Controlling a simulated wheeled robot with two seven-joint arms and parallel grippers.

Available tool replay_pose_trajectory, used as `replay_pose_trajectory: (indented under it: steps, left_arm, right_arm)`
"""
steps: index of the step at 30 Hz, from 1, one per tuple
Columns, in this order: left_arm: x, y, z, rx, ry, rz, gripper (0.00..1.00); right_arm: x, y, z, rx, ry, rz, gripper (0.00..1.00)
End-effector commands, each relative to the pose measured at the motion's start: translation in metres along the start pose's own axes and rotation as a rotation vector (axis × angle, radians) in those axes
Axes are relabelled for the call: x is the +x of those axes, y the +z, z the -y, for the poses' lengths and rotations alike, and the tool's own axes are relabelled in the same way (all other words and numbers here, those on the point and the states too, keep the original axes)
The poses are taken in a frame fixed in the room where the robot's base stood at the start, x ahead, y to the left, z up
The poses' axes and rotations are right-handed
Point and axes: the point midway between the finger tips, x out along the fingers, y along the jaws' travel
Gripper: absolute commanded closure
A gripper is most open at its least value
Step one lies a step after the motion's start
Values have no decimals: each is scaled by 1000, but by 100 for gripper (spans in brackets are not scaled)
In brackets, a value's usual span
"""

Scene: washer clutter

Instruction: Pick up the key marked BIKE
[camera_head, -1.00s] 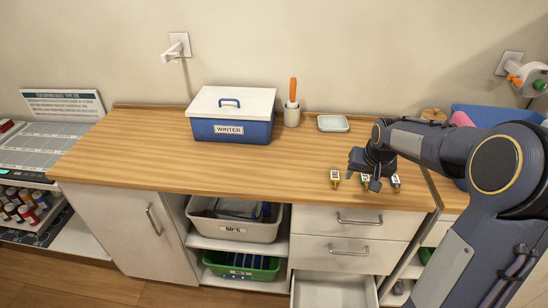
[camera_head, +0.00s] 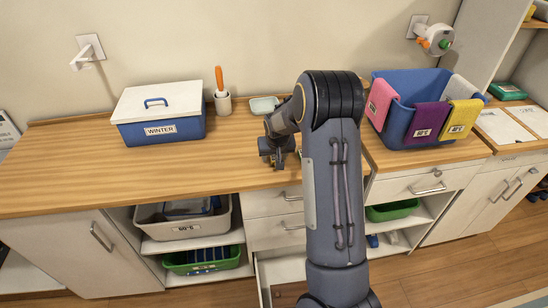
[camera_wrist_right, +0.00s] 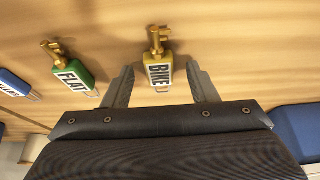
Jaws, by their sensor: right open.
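The BIKE key, brass with a yellow tag and black-on-white label (camera_wrist_right: 158,68), lies on the wooden worktop in the right wrist view. Its tag is between the two spread fingertips of my right gripper, with a gap on each side. My right gripper (camera_head: 278,160) is open and empty, low over the worktop in the head view. The FLAT key with a green tag (camera_wrist_right: 74,74) lies to the left of it. A blue-tagged key (camera_wrist_right: 14,84) is cut off at the left edge. My arm hides the keys in the head view. My left gripper is out of view.
A blue WINTER box with a white lid (camera_head: 160,114) stands left on the worktop (camera_head: 90,165). An orange-handled tool in a cup (camera_head: 223,102) and a pale dish (camera_head: 263,105) are behind. A blue bin with cloths (camera_head: 410,95) stands right. A lower drawer is open.

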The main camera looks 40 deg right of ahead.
Motion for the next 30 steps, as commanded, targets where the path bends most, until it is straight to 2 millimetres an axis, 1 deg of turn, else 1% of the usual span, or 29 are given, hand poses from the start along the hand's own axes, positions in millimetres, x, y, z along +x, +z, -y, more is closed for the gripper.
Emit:
replay_pose_trajectory:
  steps: [5,6,15,17,25,30]
  left_arm:
    - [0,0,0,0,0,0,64]
    - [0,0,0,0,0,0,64]
    - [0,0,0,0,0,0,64]
    - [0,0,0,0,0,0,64]
    - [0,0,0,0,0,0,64]
    - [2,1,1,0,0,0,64]
  right_arm:
    - [0,0,0,0,0,-1,47]
    - [0,0,0,0,0,-1,50]
    - [0,0,0,0,0,-1,89]
    - [0,0,0,0,-1,-1,95]
    - [-2,-1,0,0,-1,-2,95]
    - [-12,-6,0,0,-1,-5,95]
